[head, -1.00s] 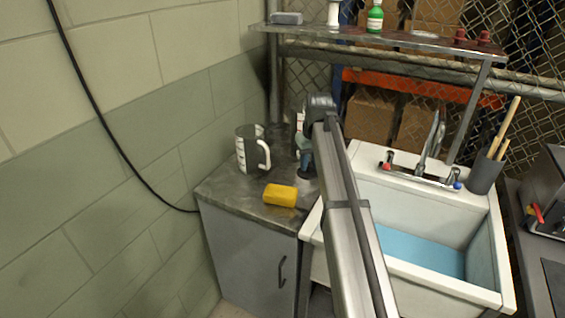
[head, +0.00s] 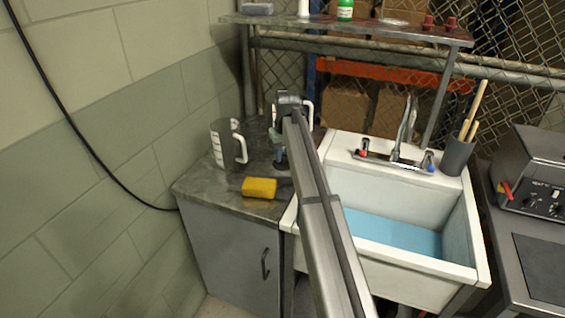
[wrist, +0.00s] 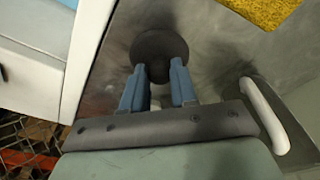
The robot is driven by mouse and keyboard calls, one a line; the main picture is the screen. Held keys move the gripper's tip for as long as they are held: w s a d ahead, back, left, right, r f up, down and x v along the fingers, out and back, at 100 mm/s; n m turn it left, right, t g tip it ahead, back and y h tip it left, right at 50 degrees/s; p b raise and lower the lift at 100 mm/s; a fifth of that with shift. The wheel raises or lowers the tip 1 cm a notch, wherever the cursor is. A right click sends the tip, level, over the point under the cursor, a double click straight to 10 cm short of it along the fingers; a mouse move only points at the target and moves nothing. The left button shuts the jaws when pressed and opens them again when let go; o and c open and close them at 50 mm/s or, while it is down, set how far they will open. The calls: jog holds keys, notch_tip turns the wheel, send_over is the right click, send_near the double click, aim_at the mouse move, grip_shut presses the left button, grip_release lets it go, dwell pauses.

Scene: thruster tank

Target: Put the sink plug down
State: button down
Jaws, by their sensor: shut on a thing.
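The sink plug (wrist: 158,42) is a dark round disc with a small knob, seen in the wrist view. My gripper (wrist: 156,72) has its two blue fingers shut on the plug's knob. In the head view my gripper (head: 279,150) points down over the metal counter (head: 205,188), left of the white sink (head: 335,262). The plug shows there as a dark patch (head: 281,166) under the fingers. It is at or very close to the counter top; I cannot tell whether it touches.
A yellow sponge (head: 259,187) lies on the counter's front edge, close to my gripper. A clear measuring jug (head: 222,145) stands to the left. A white handle (head: 309,113) shows behind my gripper. The sink holds blue water (head: 395,234). A shelf (head: 345,29) spans above the back.

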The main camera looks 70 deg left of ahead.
aim_at(284, 156)
jog(key=shift+f, duration=1.8)
jog(key=shift+f, duration=0.1)
jog(key=c, duration=0.9)
grip_release()
jog(key=r, duration=0.4)
jog(key=d+r, duration=0.1)
jog(key=r, duration=0.7)
jog(key=shift+d, duration=0.4)
